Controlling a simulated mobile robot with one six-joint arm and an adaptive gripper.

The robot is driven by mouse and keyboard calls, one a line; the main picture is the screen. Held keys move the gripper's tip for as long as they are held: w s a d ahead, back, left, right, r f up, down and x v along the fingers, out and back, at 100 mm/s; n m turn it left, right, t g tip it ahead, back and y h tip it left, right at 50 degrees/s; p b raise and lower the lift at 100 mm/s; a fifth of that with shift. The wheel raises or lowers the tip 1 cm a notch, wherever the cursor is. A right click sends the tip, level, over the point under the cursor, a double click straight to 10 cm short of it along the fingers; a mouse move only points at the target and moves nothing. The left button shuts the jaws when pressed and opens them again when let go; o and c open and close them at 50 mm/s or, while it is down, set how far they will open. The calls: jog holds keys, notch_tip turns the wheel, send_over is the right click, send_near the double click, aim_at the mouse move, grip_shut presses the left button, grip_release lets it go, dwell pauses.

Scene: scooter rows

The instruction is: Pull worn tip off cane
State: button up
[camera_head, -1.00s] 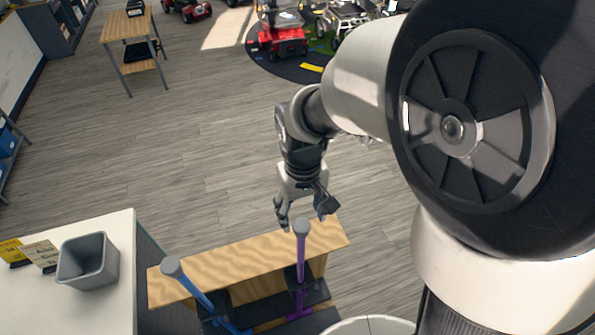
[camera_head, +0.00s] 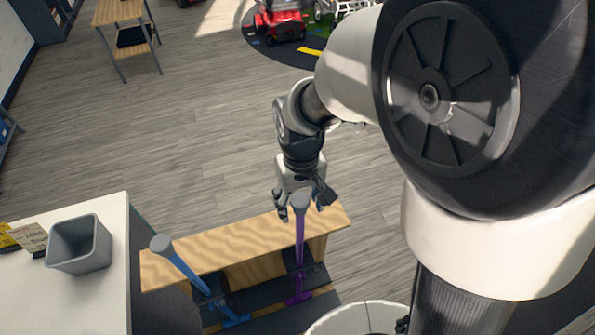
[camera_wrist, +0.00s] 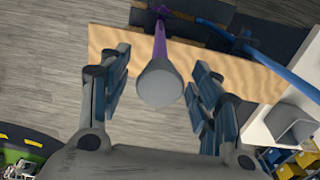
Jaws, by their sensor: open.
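A purple cane (camera_head: 299,240) stands upright at the wooden rack, with a grey rubber tip (camera_head: 300,201) on its upper end. A blue cane (camera_head: 187,270) leans beside it to the left, also with a grey tip (camera_head: 161,243). My gripper (camera_head: 299,212) is open, with its fingers on either side of the purple cane's tip. In the wrist view the grey tip (camera_wrist: 160,84) sits between the two open fingers, with a gap on both sides. I cannot tell the wear on either tip.
A white counter (camera_head: 95,295) with an empty grey bin (camera_head: 80,244) and small cards stands at the left. A wooden table (camera_head: 118,12) and red scooter (camera_head: 278,22) are farther back; open floor lies between.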

aim_at(300, 200)
jog(key=shift+c, duration=0.5)
grip_shut()
dwell(0.8)
jog(key=shift+r, duration=0.2)
jog(key=shift+r+p, duration=2.3)
jog(key=shift+r, duration=0.55)
notch_tip(300, 200, up, 5)
jog(key=p, duration=0.3)
jog(key=shift+p, duration=0.4)
